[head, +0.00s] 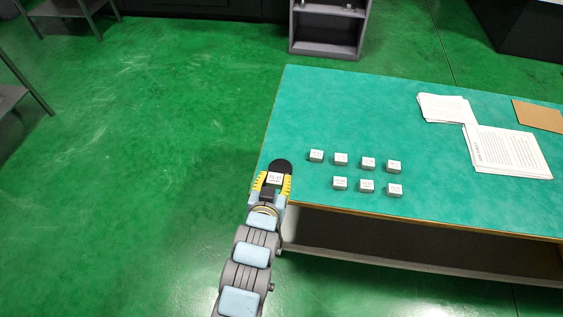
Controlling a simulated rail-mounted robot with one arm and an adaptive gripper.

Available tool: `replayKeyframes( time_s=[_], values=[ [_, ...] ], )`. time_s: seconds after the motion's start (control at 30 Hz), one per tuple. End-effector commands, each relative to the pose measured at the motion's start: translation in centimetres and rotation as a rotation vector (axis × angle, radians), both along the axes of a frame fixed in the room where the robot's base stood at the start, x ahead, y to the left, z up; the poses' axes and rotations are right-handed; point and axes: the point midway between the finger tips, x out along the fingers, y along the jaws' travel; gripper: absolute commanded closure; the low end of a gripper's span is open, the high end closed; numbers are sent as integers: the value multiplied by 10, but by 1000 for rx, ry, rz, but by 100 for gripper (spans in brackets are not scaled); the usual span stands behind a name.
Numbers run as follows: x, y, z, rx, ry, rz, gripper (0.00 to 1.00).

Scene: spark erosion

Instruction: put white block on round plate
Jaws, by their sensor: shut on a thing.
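My gripper (274,181), with yellow fingers, is shut on a white block (275,177) with dark marks on top. The gripper is at the near left corner of the green table. A dark round plate (282,164) lies at this corner, partly hidden behind the gripper and block. The block shows in front of or over the plate; I cannot tell whether it touches it. Several similar white blocks (341,158) stand in two rows on the table, to the right of the gripper.
The green table (340,110) is bare at its back left. Paper sheets (506,150) and a brown sheet (540,115) lie at its right. A grey shelf unit (327,30) stands behind the table. Open green floor (150,130) is on the left.

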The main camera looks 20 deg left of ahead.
Motion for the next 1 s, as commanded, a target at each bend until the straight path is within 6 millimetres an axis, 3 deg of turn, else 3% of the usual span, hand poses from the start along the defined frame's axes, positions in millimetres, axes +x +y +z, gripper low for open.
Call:
replayKeyframes(
  time_s=[0.17,0.67,1.0],
  values=[
    [11,4,-6,1,-1,-3,98],
    [87,26,-41,1,-1,-1,98],
    [119,36,-84,-1,3,0,98]
  ],
)
